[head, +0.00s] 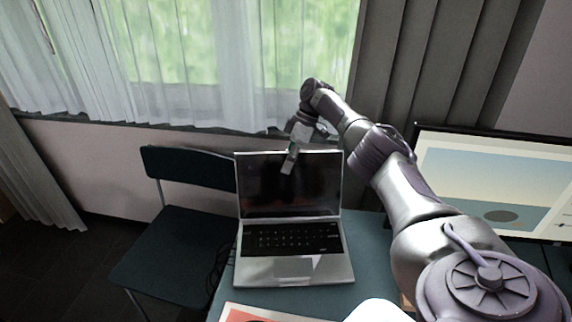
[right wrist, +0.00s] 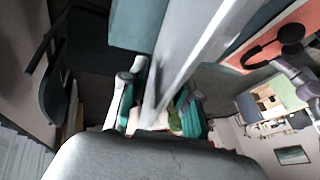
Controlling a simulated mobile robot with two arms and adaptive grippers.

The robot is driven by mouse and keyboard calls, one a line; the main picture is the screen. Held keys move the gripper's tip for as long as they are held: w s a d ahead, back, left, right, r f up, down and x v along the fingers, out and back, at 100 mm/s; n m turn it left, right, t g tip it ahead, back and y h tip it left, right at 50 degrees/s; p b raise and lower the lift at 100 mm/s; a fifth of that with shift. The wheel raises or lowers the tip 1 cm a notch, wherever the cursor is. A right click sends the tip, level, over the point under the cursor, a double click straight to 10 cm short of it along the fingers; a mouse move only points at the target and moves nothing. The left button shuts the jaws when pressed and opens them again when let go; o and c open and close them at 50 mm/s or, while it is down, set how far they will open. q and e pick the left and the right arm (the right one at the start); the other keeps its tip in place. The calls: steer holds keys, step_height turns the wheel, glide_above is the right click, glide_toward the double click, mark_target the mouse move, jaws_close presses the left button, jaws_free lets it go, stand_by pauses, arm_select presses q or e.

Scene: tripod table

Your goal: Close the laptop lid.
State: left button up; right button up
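The laptop (head: 297,268) stands on the table with its lid (head: 258,186) up and the dark screen facing me. The keyboard lies bare. My right gripper (head: 289,158) is at the lid's top edge, near its middle, with a finger part in front of the screen. In the right wrist view the lid (right wrist: 195,50) shows as a pale slab running between the two fingers of this gripper (right wrist: 157,98). The fingers stand apart, with a gap beside the slab. Whether either finger touches the lid cannot be told. My left gripper is in neither view.
A dark chair (head: 190,235) stands left of the teal table (head: 362,250). A monitor (head: 500,180) stands at the right, beyond my right arm. A red-and-white sheet (head: 250,314) lies at the near edge. A curtained window is behind.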

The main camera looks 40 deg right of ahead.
jaws_close()
stand_by(0.3)
